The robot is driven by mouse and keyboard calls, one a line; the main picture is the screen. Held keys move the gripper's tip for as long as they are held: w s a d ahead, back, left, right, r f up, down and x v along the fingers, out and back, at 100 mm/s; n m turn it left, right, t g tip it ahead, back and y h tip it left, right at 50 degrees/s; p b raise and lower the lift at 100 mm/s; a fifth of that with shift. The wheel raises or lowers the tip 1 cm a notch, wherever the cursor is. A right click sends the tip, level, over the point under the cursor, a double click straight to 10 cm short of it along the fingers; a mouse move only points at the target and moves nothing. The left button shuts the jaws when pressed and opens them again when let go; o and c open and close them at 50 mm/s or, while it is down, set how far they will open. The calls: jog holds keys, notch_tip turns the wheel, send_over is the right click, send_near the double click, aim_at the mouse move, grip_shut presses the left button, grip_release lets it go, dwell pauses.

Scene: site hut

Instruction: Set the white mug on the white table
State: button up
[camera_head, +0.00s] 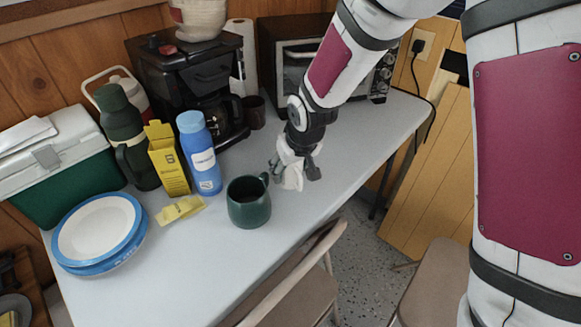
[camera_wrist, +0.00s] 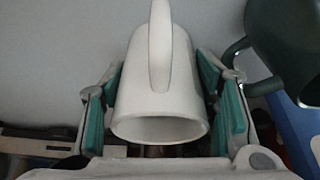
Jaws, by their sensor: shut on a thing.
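The white mug (camera_wrist: 150,103) is between the green-padded fingers of my gripper (camera_wrist: 161,78) in the wrist view, with its handle facing the camera and its open rim toward my palm. In the head view my gripper (camera_head: 295,172) is shut on the mug (camera_head: 291,168), which is partly hidden by the fingers. The mug is over the white table (camera_head: 330,160), right of the green mug. I cannot tell whether its base touches the tabletop.
The dark green mug (camera_head: 249,204) stands close to my gripper's left; it also shows in the wrist view (camera_wrist: 283,45). A blue bottle (camera_head: 200,155), yellow carton (camera_head: 168,160), plates (camera_head: 98,232) and coffee maker (camera_head: 190,75) stand farther left and back. Chairs (camera_head: 300,285) border the front edge.

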jog(key=o, duration=1.1)
jog(key=shift+f, duration=0.15)
jog(key=shift+s+r, duration=0.1)
jog(key=shift+r, duration=0.4)
jog(key=p+v, duration=0.2)
jog(key=v, duration=0.9)
jog(key=shift+s+r+p, duration=0.1)
jog(key=shift+r+p, duration=0.05)
jog(key=shift+p, duration=0.2)
jog(key=shift+d+r, duration=0.1)
jog(key=s+d+r+m+g+h, duration=0.1)
jog(key=s+d+r, duration=0.35)
jog(key=s, duration=0.25)
jog(key=s+d+r+m, duration=0.1)
jog(key=s+d+r, duration=0.2)
jog(key=s+d, duration=0.3)
jog(key=s+d+r+m+g+h, duration=0.1)
jog(key=s+d+r, duration=0.2)
jog(key=s, duration=0.6)
jog(key=shift+m, duration=0.8)
jog(key=s, duration=0.3)
jog(key=s+d, duration=0.1)
jog(key=s, duration=0.2)
jog(key=s+d, duration=0.1)
jog(key=s, duration=0.2)
jog(key=shift+s+r, duration=0.1)
jog(key=shift+s, duration=0.05)
